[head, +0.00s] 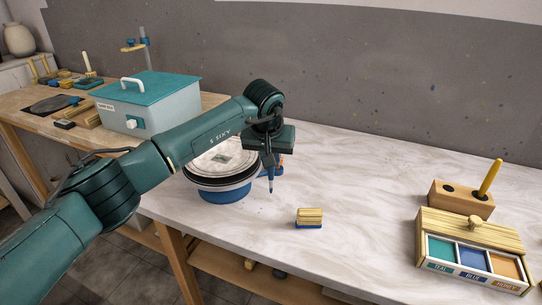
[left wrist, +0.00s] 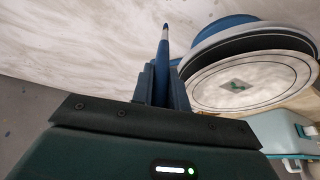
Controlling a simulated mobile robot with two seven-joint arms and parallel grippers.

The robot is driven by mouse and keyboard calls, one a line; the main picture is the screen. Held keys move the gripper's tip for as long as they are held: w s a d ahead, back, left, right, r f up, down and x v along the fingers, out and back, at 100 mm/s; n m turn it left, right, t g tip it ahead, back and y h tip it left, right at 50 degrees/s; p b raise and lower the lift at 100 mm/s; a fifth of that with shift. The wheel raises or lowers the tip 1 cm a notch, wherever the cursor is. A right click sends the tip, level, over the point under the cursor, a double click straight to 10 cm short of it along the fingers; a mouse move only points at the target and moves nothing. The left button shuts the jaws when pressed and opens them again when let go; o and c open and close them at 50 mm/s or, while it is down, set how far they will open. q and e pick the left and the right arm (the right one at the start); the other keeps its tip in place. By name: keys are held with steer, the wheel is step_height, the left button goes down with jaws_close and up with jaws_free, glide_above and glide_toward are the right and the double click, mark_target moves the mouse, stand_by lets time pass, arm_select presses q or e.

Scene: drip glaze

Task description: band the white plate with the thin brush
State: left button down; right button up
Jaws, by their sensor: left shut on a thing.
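The white plate (head: 209,162) lies on a round banding wheel with a blue base (head: 222,194). In the left wrist view the plate (left wrist: 215,92) has dark rings near its rim and a small green mark at its centre. My left gripper (head: 270,160) is shut on a thin brush (head: 271,185), which points down, just right of the plate. In the left wrist view the brush (left wrist: 164,45) shows a pale band and a blue tip, apart from the plate. My left forearm hides part of the plate's far side in the head view. My right gripper is not in view.
A wood-and-blue block (head: 309,217) lies on the marble top. At right stand a glaze box (head: 470,240) with teal, blue and honey compartments and a wooden holder (head: 455,202) with a yellow handle. A teal-lidded box (head: 150,105) stands behind my arm.

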arm_select(q)
steer(key=s+a, duration=0.6)
steer(key=a, duration=0.7)
steer(key=shift+s+b, duration=0.3)
steer(key=shift+s, duration=0.1)
stand_by(0.5)
steer(key=shift+w, duration=0.5)
